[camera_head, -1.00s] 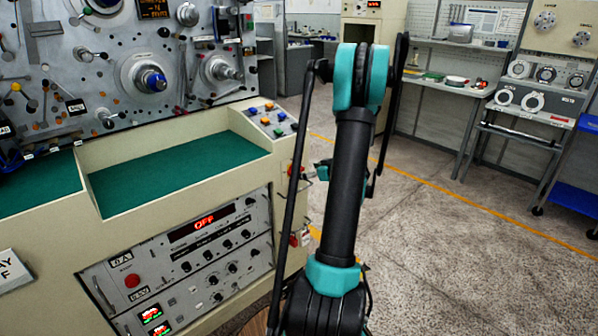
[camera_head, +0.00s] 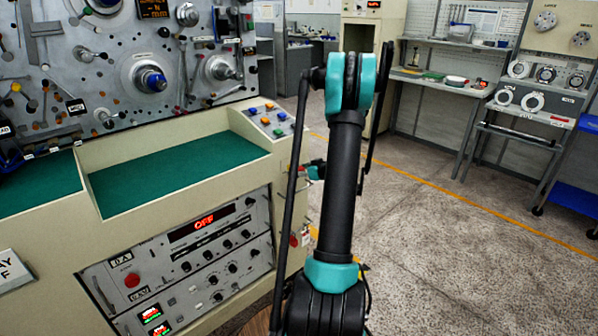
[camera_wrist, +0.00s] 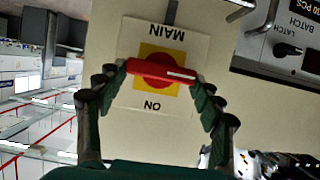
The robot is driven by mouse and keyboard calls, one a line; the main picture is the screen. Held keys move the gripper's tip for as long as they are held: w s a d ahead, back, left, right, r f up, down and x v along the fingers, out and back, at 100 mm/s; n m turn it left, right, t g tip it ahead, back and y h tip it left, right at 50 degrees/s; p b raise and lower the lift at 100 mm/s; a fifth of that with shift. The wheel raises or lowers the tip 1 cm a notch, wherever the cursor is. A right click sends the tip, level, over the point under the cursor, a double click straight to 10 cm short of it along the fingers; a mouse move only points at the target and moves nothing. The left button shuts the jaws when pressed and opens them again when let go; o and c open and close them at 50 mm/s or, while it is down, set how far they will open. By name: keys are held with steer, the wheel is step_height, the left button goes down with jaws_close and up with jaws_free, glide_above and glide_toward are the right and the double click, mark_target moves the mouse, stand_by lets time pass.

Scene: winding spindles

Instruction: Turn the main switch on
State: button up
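The main switch has a red bar handle (camera_wrist: 160,70) on a yellow square plate (camera_wrist: 148,93). In the wrist view it appears upside down, on a pale label plate (camera_wrist: 187,43) reading MAIN above and ON below. The handle lies nearly level in that view, its right end slightly lower. My gripper (camera_wrist: 160,77) has its two green-padded fingers spread, one at each end of the handle. I cannot tell whether the pads touch it. In the head view my arm (camera_head: 343,190) hides most of the gripper and I cannot make out the switch clearly.
The beige machine cabinet (camera_head: 240,165) stands on the left with a green recess (camera_head: 165,175). Its instrument panel display (camera_head: 204,221) reads OFF. A small button box (camera_head: 268,120) sits at its corner. Open floor (camera_head: 450,260) lies to the right, with a workbench (camera_head: 440,83) beyond.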

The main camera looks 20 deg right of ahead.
steer(key=c, duration=0.3)
steer(key=shift+c, duration=0.2)
steer(key=m+y, duration=0.2)
steer(key=m, duration=0.1)
steer(key=shift+w+d+f+g, duration=0.1)
steer(key=shift+w+d+g, duration=0.05)
steer(key=shift+d+g, duration=0.25)
steer(key=m+y, duration=0.1)
steer(key=m, duration=0.1)
steer(key=shift+d+f+m+y, duration=0.1)
steer(key=shift+m+y, duration=0.2)
steer(key=shift+y, duration=0.1)
steer(key=m, duration=0.1)
steer(key=m+y, duration=0.1)
steer(key=m, duration=0.1)
steer(key=shift+w+d+f+y, duration=0.15)
steer(key=shift+f+y, duration=0.1)
steer(key=shift+y, duration=0.15)
steer(key=m, duration=0.1)
steer(key=m+t+y, duration=0.1)
steer(key=m, duration=0.2)
steer(key=shift+f+m+y, duration=0.25)
steer(key=shift+m+y, duration=0.15)
